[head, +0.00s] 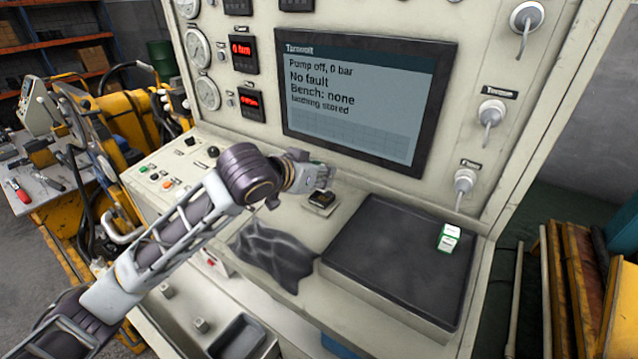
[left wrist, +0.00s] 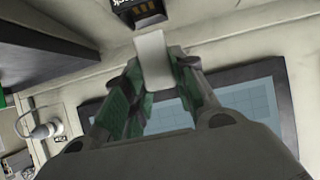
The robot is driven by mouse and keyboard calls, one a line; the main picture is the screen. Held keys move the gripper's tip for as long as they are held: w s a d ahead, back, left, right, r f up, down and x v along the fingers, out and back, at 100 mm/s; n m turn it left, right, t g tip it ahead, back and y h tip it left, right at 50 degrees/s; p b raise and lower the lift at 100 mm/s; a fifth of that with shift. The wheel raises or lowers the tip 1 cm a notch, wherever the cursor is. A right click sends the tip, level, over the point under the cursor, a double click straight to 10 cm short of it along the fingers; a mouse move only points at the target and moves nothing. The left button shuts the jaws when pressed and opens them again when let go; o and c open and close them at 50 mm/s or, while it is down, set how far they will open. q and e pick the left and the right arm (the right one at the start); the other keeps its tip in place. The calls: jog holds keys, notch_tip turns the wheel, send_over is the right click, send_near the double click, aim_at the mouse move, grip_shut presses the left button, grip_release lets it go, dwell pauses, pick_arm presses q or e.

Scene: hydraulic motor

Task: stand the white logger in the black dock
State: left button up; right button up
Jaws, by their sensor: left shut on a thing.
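My left gripper (head: 318,180) reaches over the console's ledge, close beside the black dock (head: 321,199) in the head view. In the left wrist view its green-padded fingers (left wrist: 154,72) are shut on the white logger (left wrist: 152,52), a plain pale slab. The logger's far end points toward the black dock (left wrist: 143,14), which has gold contacts and sits at the top edge of that view. A small gap seems to show between them, but I cannot tell the distance. In the head view I cannot make out the logger clearly at the gripper. My right gripper is not in view.
A black mat-lined tray (head: 385,255) lies right of the dock, with a small green-and-white box (head: 449,238) on it. A dark cloth (head: 272,252) is draped over the ledge's front. The screen (head: 360,100) rises behind the dock.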

pick_arm(q)
jog(key=shift+f, duration=1.3)
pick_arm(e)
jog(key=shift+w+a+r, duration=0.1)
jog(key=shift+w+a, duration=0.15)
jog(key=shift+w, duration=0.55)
pick_arm(q)
jog(key=shift+f, duration=0.3)
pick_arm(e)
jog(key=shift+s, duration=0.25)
pick_arm(q)
jog(key=shift+f, duration=0.2)
jog(key=o, duration=0.9)
jog(key=shift+o, duration=0.7)
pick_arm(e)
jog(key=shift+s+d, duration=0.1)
pick_arm(q)
jog(key=shift+r, duration=0.15)
